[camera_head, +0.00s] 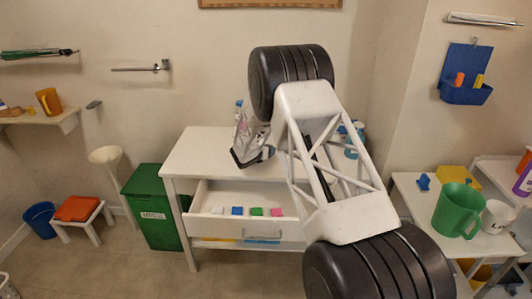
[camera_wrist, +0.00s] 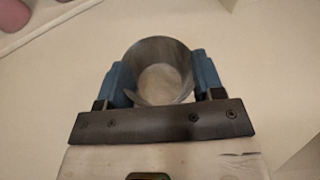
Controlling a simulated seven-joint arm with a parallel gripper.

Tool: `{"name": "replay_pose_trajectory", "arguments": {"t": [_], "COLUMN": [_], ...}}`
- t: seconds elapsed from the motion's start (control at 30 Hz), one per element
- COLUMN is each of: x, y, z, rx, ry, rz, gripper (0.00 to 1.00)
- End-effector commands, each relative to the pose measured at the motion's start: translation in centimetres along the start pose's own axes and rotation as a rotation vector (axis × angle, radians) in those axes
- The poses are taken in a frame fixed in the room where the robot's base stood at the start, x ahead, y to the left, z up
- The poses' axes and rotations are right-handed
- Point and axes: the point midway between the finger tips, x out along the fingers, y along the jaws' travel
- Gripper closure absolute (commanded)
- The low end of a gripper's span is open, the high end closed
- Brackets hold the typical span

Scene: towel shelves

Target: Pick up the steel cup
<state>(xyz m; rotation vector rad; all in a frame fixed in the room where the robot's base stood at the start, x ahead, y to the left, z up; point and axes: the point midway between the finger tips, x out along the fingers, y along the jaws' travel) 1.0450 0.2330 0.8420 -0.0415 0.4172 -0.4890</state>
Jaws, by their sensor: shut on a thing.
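The steel cup (camera_wrist: 160,70) is a round, open-topped grey metal cup, seen from above in the wrist view. My gripper (camera_wrist: 163,78) has one blue finger pad on each side of it and is shut on the cup. The cup stands over a pale surface; I cannot tell whether it touches it. In the head view my arm reaches over the white table (camera_head: 192,150), and I cannot make out the cup there.
The table's drawer (camera_head: 215,227) is pulled open with small coloured blocks inside. A green bin (camera_head: 150,205) stands left of it. A side table at right holds a green mug (camera_head: 455,210) and a white cup (camera_head: 497,215). Pink objects (camera_wrist: 12,14) lie at the wrist view's top left.

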Motion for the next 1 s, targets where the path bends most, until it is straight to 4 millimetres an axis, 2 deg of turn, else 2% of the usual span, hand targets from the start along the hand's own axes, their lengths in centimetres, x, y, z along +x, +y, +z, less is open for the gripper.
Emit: {"name": "replay_pose_trajectory", "arguments": {"t": [0.3, 1.0], "x": [-1.3, -8.6], "y": [-0.5, -7.0], "z": [3.0, -0.2], "rx": [0.002, 0.000], "ry": [-0.001, 0.000], "rz": [0.001, 0.001], "gripper": [0.62, 0.62]}}
